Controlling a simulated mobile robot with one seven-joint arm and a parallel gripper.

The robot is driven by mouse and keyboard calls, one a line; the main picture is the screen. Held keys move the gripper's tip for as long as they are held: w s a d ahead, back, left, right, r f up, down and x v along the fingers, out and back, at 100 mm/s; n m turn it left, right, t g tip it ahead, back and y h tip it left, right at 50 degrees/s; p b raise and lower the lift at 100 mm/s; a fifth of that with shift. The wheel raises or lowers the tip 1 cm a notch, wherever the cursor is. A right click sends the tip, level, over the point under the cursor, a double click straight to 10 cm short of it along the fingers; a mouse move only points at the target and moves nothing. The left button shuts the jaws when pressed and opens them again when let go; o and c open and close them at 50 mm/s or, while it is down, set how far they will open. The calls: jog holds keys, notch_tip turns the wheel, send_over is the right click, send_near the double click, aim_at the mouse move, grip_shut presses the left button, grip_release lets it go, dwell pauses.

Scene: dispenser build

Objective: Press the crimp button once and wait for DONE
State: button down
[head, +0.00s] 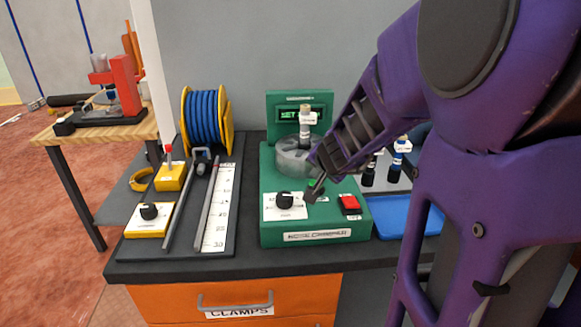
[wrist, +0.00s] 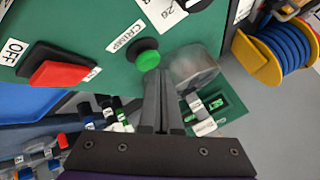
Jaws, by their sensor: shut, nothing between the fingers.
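The green crimping machine (head: 318,236) stands on the dark bench. Its round green button (wrist: 146,60), labelled CRIMP, shows clearly in the wrist view; in the head view my gripper mostly hides it. My gripper (head: 313,192) is shut and empty, pointing down over the machine's top panel. In the wrist view its fingertips (wrist: 160,76) are right beside the button's edge; I cannot tell whether they touch it. The display (head: 303,114) is lit with green text starting with SET, the rest hard to read. A clear round chuck (head: 292,158) holds an upright white-tagged fitting (head: 307,122).
A black dial (head: 284,199) and a red switch (head: 349,203) flank the button area; the switch's label reads OFF in the wrist view. Left are a clamp board with a ruler (head: 216,210) and a blue hose reel (head: 205,118). Dark-bodied fittings and a blue tray (head: 400,215) lie right.

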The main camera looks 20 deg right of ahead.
jog(key=shift+r, duration=0.4)
notch_tip(320, 180, up, 5)
jog(key=p, duration=0.5)
jog(key=shift+r, duration=0.1)
dwell(0.5)
